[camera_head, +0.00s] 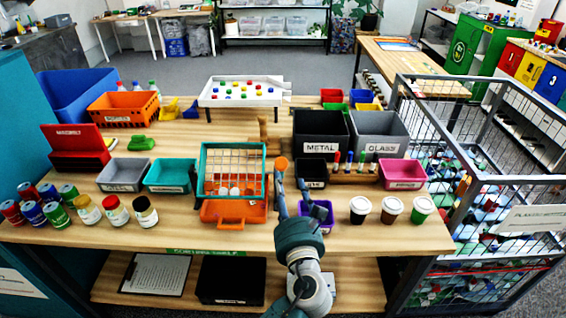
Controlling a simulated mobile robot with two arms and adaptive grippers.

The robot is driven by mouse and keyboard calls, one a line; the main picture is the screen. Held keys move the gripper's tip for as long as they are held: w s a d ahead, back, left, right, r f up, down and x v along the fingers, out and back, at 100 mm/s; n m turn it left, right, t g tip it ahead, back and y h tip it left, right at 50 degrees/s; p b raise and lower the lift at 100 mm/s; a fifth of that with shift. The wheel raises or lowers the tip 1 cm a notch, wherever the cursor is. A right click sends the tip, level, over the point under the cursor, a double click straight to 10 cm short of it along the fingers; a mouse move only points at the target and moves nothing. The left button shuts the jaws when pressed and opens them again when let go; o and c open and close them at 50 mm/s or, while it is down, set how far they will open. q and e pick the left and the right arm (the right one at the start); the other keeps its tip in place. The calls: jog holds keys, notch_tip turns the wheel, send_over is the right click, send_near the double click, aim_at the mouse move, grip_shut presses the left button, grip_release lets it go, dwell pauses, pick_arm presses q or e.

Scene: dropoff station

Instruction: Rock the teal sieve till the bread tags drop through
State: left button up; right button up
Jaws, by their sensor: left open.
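The teal sieve (204,172) stands at the front middle of the table, with a pale wire grid inside its frame. An orange tray (232,212) sits below it and shows at its front. Small white and orange pieces show low behind the grid; I cannot tell whether they are bread tags on the mesh or below it. My left gripper (291,188) is open and empty, just right of the sieve and apart from its frame. A round orange knob (281,163) is close to its left finger. My right gripper is out of view.
A purple container (318,221) stands close to the right of my left gripper. Lidded cups (360,209) stand further right; jars (116,211) and cans stand left. Grey (124,188) and teal (170,188) bins flank the sieve's left. A wire cage (480,170) stands right of the table.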

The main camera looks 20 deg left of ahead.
aim_at(282, 169)
pick_arm(q)
jog(key=p+x, duration=0.2)
jog(key=x, duration=0.8)
jog(key=shift+w+a+f, duration=0.1)
jog(key=shift+w+a, duration=0.1)
jog(key=shift+w, duration=0.05)
grip_shut()
